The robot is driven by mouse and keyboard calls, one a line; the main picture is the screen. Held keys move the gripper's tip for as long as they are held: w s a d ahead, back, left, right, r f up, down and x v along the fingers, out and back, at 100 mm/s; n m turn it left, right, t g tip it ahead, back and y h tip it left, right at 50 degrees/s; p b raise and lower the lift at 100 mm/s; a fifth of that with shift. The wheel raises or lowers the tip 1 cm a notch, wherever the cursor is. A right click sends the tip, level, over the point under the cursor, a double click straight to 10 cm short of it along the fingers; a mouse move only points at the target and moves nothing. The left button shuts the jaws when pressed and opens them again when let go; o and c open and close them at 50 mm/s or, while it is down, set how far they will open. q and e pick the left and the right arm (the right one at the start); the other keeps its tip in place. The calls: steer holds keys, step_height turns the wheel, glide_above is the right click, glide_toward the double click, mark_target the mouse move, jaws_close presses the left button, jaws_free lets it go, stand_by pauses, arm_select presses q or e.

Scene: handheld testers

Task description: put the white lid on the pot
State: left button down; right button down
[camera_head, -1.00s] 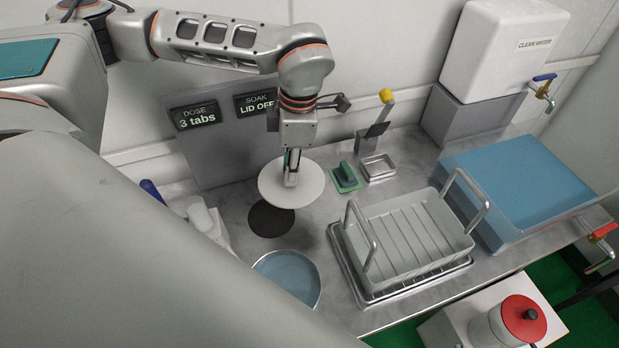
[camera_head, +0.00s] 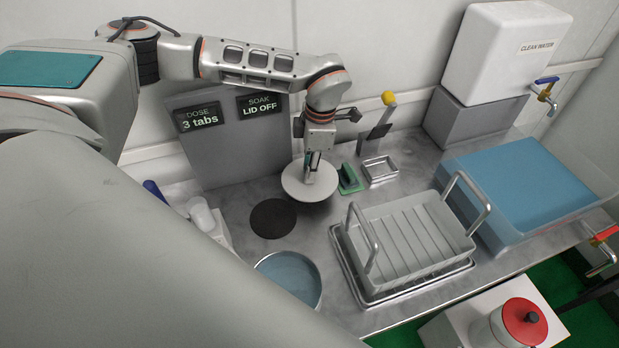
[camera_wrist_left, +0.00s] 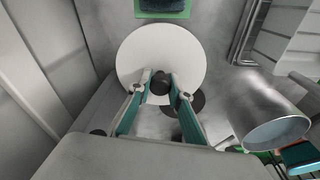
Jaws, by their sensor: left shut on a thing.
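My left gripper (camera_head: 311,178) is shut on the dark knob of the white lid (camera_head: 291,186). In the left wrist view, the fingers (camera_wrist_left: 160,84) close on the knob at the middle of the lid (camera_wrist_left: 140,55). The lid is roughly level, close above the counter, just left of a green sponge. The steel pot (camera_head: 290,278) stands open on the counter, nearer the front, with bluish liquid inside. The lid is apart from it. The pot also shows at the right of the left wrist view (camera_wrist_left: 262,105).
A dark round mat (camera_head: 273,218) lies between lid and pot. The green sponge (camera_head: 349,177) and a small steel tray (camera_head: 380,169) are beside the lid. A dish rack (camera_head: 405,240) stands right of the pot. A grey panel (camera_head: 230,150) rises behind.

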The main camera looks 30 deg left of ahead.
arm_select(q)
steer(key=shift+f, duration=1.9)
steer(key=shift+f, duration=0.1)
steer(key=c, duration=2.2)
jaws_free()
steer(key=shift+f, duration=0.1)
steer(key=shift+c, duration=0.2)
steer(key=o, duration=0.4)
